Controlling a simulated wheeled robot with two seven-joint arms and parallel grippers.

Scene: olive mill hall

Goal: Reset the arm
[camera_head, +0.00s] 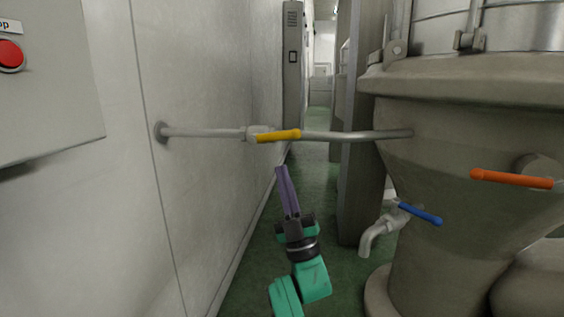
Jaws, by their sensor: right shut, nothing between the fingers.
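My right gripper (281,170) shows at the bottom middle, on a green and black arm that comes up from the lower edge. Its purple fingers are together with nothing between them, pointing up. The fingertips are a little below the yellow valve handle (278,136) in the picture and look apart from it. My left gripper is not in view.
A grey pipe (350,136) crosses from the left wall (205,80) to a large metal vessel (460,130). The vessel has an orange handle (512,179) and a blue-handled tap (420,213). A red button (10,55) is at upper left. Green floor (318,180) runs down a narrow passage.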

